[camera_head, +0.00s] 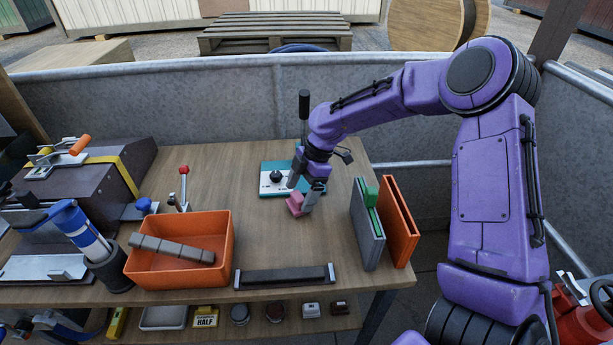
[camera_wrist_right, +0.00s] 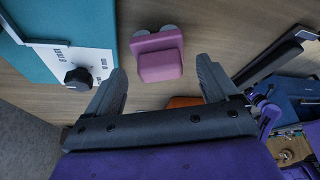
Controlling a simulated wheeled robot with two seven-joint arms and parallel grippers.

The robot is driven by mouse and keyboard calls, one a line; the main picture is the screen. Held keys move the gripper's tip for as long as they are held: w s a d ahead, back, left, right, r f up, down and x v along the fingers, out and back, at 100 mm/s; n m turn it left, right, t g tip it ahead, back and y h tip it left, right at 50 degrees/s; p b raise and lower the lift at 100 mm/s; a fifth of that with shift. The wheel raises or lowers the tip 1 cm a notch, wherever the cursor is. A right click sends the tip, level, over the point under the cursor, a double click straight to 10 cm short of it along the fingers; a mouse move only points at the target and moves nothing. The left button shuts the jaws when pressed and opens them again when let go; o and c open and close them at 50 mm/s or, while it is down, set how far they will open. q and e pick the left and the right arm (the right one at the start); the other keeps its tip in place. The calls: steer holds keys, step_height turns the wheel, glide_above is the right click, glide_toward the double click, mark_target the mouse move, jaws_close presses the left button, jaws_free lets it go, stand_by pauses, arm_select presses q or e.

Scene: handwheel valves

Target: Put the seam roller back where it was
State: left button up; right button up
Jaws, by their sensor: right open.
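I cannot tell for sure which thing is the seam roller. A pink block (camera_head: 295,204) with two rounded grey parts at one end stands on the wooden bench (camera_head: 270,235). My right gripper (camera_head: 301,192) is over it, pointing down. In the right wrist view the pink block (camera_wrist_right: 160,57) shows beyond and between the fingers of the right gripper (camera_wrist_right: 160,80). The fingers are open, with clear gaps on both sides of it. A teal-and-white panel with a black knob (camera_head: 277,176) lies just behind. My left gripper is not in view.
Grey and orange upright plates with a green piece (camera_head: 370,195) stand right of the gripper. An orange bin (camera_head: 180,275) holds a grey segmented bar. A dark tray (camera_head: 285,278) lies at the front edge. A tall black handle (camera_head: 304,104) rises behind. The bench middle is clear.

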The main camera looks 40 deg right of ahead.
steer(key=v, duration=0.8)
steer(key=shift+r, duration=0.3)
